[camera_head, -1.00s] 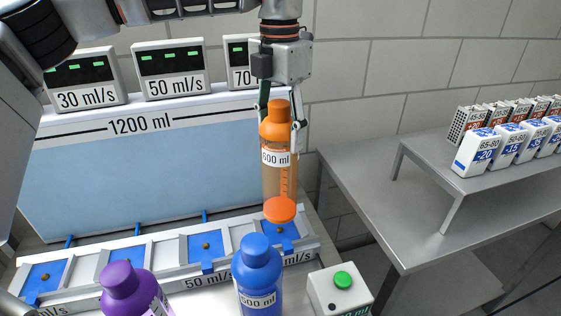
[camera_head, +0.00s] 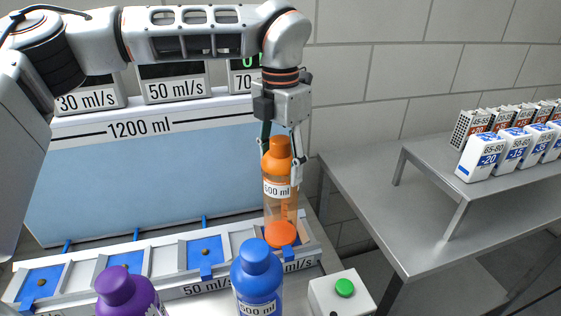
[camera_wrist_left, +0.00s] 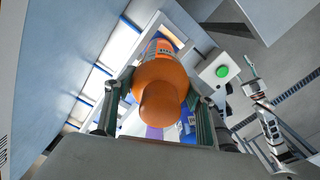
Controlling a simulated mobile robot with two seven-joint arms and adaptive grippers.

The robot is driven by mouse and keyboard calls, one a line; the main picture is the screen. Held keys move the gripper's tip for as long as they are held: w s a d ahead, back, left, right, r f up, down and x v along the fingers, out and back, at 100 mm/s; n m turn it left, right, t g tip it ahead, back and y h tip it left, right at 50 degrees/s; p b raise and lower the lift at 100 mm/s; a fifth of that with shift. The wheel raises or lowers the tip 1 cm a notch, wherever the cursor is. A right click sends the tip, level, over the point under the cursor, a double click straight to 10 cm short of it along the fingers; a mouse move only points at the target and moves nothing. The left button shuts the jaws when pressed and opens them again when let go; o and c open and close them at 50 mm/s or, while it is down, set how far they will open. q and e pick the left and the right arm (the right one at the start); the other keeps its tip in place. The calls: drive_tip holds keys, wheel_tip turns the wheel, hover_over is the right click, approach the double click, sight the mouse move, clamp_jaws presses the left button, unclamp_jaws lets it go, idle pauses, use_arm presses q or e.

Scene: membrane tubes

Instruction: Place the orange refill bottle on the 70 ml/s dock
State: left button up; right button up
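The orange refill bottle (camera_head: 277,188), marked 600 ml, is upright at the rightmost dock (camera_head: 306,236), its orange lower end at the dock's blue pad. Whether it is fully seated is hard to see. My left gripper (camera_head: 280,172) is around its upper part, fingers on both sides. In the left wrist view the bottle's orange top (camera_wrist_left: 160,85) is between the fingers, which appear closed on it. The 70 ml/s display (camera_head: 244,75) stands behind, partly hidden by my arm, with green figures showing. My right gripper (camera_wrist_left: 254,86) is small in the wrist view; its opening is unclear.
A blue bottle (camera_head: 257,280) and a purple bottle (camera_head: 128,296) stand in front of the dock row. A white box with a green button (camera_head: 344,288) is at front right. The other blue dock pads (camera_head: 205,250) are empty. A metal table (camera_head: 370,190) stands right.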

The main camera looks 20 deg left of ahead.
use_arm(q)
drive_tip(key=o, duration=0.4)
use_arm(e)
drive_tip(key=shift+s+f, duration=0.1)
drive_tip(key=shift+s, duration=0.15)
use_arm(q)
wheel_tip(320, 180, up, 11)
drive_tip(key=shift+p, duration=0.85)
drive_tip(key=shift+r, duration=0.65)
use_arm(e)
drive_tip(key=shift+w+a+r, duration=0.1)
drive_tip(key=shift+a+r, duration=0.1)
drive_tip(key=shift+r, duration=0.55)
